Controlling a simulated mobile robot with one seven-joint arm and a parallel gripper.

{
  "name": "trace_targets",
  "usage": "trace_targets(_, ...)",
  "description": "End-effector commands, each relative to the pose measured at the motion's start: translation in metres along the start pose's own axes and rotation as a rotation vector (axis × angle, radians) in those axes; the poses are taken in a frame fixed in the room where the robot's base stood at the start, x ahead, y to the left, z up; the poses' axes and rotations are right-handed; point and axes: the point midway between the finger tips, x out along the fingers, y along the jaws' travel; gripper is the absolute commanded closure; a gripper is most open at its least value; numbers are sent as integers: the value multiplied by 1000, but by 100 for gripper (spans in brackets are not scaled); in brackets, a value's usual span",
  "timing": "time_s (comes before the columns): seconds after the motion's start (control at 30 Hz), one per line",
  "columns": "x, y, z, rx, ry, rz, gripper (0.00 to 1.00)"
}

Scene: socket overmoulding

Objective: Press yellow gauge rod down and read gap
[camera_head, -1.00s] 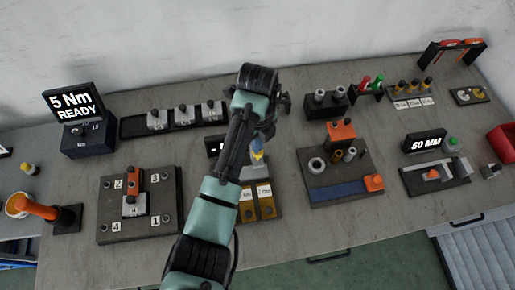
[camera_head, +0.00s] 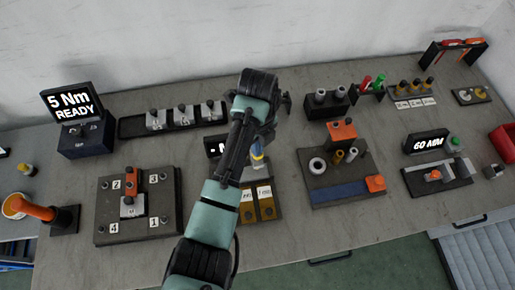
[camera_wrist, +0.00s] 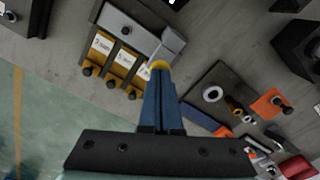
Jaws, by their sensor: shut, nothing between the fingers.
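The yellow gauge rod (camera_wrist: 160,65) shows as a yellow round top at my fingertips in the wrist view. It stands at the grey block (camera_wrist: 172,38) of a dark gauge fixture. My gripper (camera_wrist: 160,74) is shut, its blue fingers together, with the tips at or just above the rod's top; I cannot tell if they touch. In the head view, my arm hides much of the fixture. A small black display (camera_head: 214,147) there is partly covered, so its reading cannot be made out. Yellow labelled gauge pieces (camera_head: 257,205) lie at the fixture's front.
To the right is a dark plate (camera_head: 350,172) with an orange block and rings. To the left is a numbered plate (camera_head: 110,207).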

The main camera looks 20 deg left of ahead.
Motion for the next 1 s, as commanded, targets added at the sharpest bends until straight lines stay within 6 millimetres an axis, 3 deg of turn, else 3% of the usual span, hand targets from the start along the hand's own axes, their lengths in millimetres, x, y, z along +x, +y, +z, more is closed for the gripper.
trace_targets(1.0, 16, 1, -1, 0, 3, 3, 100)
